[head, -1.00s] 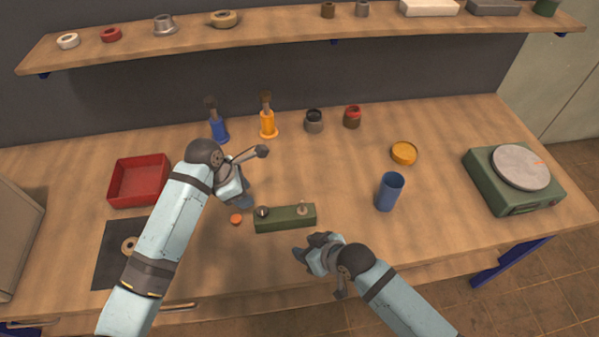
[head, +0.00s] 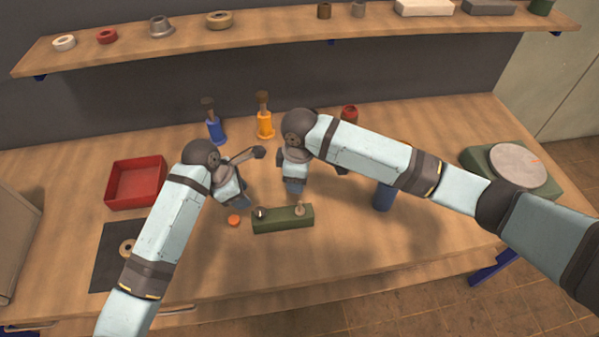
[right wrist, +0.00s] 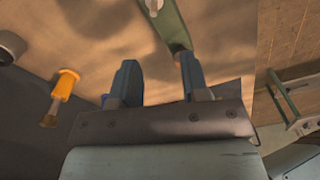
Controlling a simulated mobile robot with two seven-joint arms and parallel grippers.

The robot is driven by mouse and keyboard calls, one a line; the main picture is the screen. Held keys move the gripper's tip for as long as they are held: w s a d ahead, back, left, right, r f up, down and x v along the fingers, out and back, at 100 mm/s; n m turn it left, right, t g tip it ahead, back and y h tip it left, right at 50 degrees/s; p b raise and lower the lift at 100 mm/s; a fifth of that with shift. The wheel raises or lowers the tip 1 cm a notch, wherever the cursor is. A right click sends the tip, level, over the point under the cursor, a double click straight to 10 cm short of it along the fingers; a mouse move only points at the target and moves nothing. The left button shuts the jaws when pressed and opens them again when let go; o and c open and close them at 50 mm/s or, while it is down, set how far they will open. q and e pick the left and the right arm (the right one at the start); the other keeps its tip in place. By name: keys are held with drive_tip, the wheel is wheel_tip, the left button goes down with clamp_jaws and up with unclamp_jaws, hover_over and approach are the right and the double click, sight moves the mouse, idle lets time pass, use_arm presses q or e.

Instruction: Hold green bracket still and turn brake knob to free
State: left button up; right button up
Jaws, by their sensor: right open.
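The green bracket (head: 283,220) lies on the bench near its front edge. A dark and silver fitting (head: 260,213) is at its left end and a pale knob (head: 300,209) stands at its right end; I cannot tell which is the brake knob. My right gripper (head: 294,190) is open and empty, pointing down just behind the bracket's right half. In the right wrist view, the bracket (right wrist: 172,25) shows beyond the open fingers (right wrist: 158,68). My left gripper (head: 242,202) is behind and left of the bracket; its finger gap is hidden.
A small orange disc (head: 234,221) lies left of the bracket. A red tray (head: 136,184) and a dark mat (head: 112,262) are at the left. Blue (head: 215,130) and orange (head: 265,126) stands are behind. A blue cup (head: 383,197) is partly behind my right arm. The front bench is clear.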

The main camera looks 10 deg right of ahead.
sight(300, 202)
drive_tip(key=f, duration=1.3)
drive_tip(key=shift+w+d, duration=0.25)
drive_tip(key=shift+d, duration=0.1)
